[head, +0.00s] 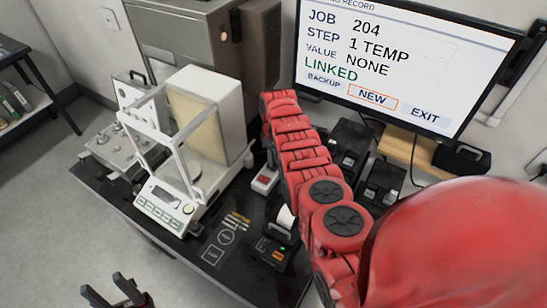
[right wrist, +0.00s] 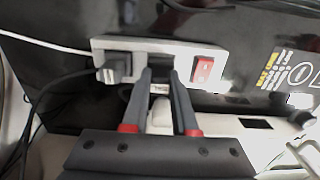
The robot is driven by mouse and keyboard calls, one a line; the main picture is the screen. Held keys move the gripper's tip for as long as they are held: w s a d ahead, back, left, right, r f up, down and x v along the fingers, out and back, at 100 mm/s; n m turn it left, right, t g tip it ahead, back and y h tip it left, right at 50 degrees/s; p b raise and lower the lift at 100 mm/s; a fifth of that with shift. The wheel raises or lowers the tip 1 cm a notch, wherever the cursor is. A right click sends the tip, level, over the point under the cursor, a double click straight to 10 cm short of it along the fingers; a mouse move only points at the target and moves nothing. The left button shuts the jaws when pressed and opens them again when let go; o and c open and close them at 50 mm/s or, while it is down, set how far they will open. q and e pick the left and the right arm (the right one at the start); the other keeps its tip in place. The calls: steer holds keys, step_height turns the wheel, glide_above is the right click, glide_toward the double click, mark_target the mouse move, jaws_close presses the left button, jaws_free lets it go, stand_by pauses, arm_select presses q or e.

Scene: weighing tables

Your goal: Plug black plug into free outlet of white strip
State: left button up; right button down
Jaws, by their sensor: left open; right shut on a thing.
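The white strip (right wrist: 225,60) lies on the black table top in the right wrist view, with a red switch at its right end. A dark plug with a cord (right wrist: 118,68) sits at its left end. My right gripper (right wrist: 165,72) is over the strip's middle, shut on a dark thing, likely the black plug, mostly hidden between the fingers. I cannot tell whether it is seated in an outlet. In the head view the strip's switch end (head: 265,181) shows beside my red right arm, which hides the rest. My left gripper (head: 118,292) is open and empty at the bottom left.
A balance with a glass draft shield (head: 165,205) stands left of the strip. A small black printer (head: 274,250) is in front. A monitor (head: 400,60) and black devices stand behind my right arm. Cords run at the strip's left in the wrist view.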

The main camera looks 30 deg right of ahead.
steer(key=shift+f, duration=0.15)
steer(key=shift+f+b, duration=0.35)
steer(key=shift+b, duration=0.15)
steer(key=shift+f+b, duration=0.4)
steer(key=c, duration=0.6)
jaws_free()
steer(key=shift+r, duration=0.1)
